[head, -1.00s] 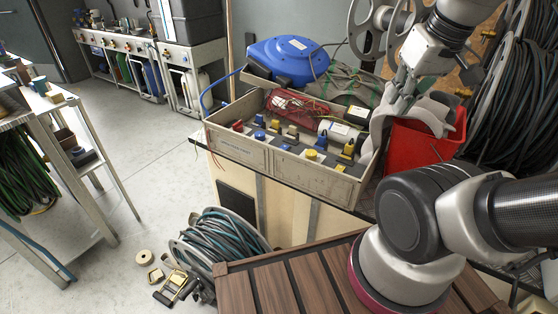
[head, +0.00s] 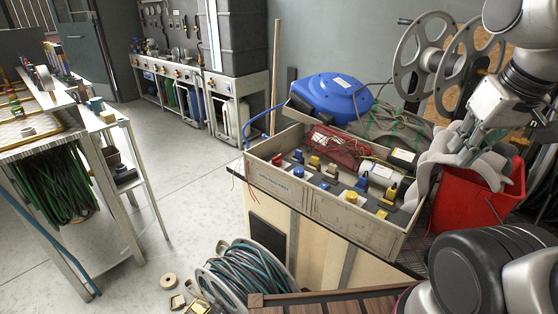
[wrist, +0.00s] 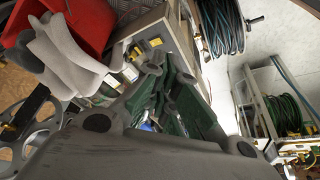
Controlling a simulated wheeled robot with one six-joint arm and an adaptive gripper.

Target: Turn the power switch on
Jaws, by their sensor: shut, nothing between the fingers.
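I cannot pick out a power switch for certain. A shallow grey tray (head: 330,203) on the cabinet holds several red, blue and yellow fittings, including a yellow one (head: 351,197) at its front; they are too small to tell whether any is a switch. My gripper (head: 464,150) is shut and empty at the right, raised near the red bucket and pale grey shapes. In the wrist view its shut fingers (wrist: 172,100) point toward the tray, and part of the tray is hidden behind them.
A red bucket (head: 472,205) stands right of the tray, with pale grey lobed shapes above it. A blue hose reel (head: 332,95) sits behind. A coiled hose (head: 245,275) is on the floor. Workbenches (head: 195,70) stand at the back left.

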